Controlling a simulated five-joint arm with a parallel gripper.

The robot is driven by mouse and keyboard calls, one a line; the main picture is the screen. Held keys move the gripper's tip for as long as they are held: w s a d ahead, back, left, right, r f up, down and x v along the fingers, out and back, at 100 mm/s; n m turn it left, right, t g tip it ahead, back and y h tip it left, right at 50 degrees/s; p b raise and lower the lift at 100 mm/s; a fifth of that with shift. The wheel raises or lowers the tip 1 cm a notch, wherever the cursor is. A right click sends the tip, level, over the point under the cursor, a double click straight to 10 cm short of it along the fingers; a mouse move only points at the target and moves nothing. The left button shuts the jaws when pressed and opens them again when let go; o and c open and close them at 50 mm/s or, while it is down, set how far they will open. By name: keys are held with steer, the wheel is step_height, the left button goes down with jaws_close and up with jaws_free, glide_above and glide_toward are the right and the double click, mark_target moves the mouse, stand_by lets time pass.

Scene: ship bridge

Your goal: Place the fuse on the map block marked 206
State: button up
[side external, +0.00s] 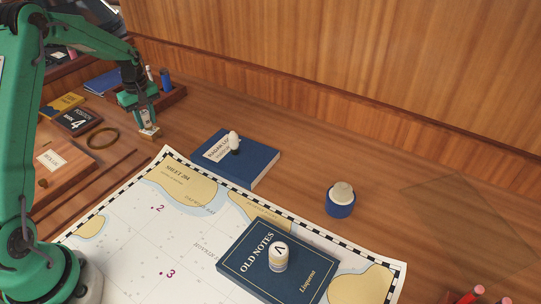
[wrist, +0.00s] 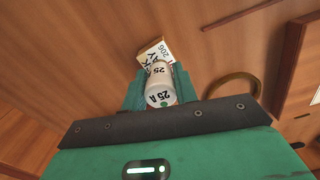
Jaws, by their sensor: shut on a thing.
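The fuse (wrist: 159,86) is a pale cylinder marked "25 A". In the wrist view it sits between the jaws of my gripper (wrist: 155,82), which is shut on it. The map block marked 206 (wrist: 155,49) is a small pale block with dark print, showing just past the fuse's far end in the wrist view. In the side view my gripper (side external: 147,118) points down at the far left of the desk, right over the small block (side external: 150,134). The fuse is not clear there, and I cannot tell whether it touches the block.
A brass ring (side external: 102,138) lies left of the block, and a blue book (side external: 262,165) bearing a small knob-like object lies to its right. A tray (side external: 173,98) stands behind. A chart (side external: 185,235) covers the front, with a navy book (side external: 238,262) and a white cylinder (side external: 278,258) on it.

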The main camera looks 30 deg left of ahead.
mark_target(144, 112)
steer(key=shift+f, duration=0.2)
steer(key=o, duration=1)
steer(key=shift+c, duration=0.2)
step_height(144, 112, up, 12)
steer(key=shift+r, duration=0.1)
stand_by(0.6)
